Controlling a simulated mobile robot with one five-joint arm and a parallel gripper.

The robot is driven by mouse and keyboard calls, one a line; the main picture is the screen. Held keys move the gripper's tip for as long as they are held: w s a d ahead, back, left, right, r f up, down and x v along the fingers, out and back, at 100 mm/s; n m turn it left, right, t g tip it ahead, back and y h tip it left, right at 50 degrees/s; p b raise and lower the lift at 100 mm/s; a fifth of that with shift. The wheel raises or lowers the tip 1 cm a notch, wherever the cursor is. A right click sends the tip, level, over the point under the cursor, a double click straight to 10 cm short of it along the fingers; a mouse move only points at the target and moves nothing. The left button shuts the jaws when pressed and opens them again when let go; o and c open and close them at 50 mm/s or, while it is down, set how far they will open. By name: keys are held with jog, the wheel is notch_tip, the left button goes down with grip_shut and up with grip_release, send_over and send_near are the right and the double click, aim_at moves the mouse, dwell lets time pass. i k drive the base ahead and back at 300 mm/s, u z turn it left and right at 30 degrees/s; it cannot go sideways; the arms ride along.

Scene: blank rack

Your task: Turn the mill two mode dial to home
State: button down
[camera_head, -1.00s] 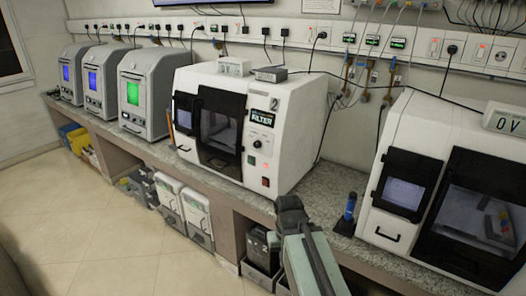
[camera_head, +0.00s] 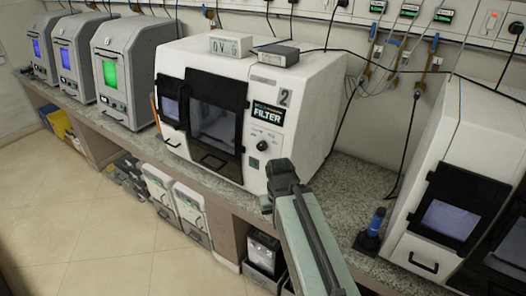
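Mill two (camera_head: 305,100) is the white machine marked "2" on the counter in the middle. Its dark front has a large window and a smaller one. The mode dial (camera_head: 262,146) is a small dark round knob on its right front panel, below the "FILTER" label (camera_head: 267,114). Its pointer setting is too small to read. My gripper (camera_head: 280,180) is in front of the panel's lower right, below and right of the dial, and looks apart from it. My gripper hides part of the lower panel. Its fingers are too unclear to tell their state.
A second white mill (camera_head: 465,150) stands at the right, with a blue-handled tool (camera_head: 374,225) on the counter (camera_head: 350,190) between. Three grey machines with lit windows, one green (camera_head: 110,74), stand at the left. A display box (camera_head: 231,45) sits on mill two. Cables hang behind.

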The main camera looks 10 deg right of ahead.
aim_at(262, 146)
jog(key=u, duration=0.35)
jog(key=k, duration=1.25)
jog(key=u, duration=0.95)
jog(key=i, duration=1.25)
jog(key=u, duration=0.2)
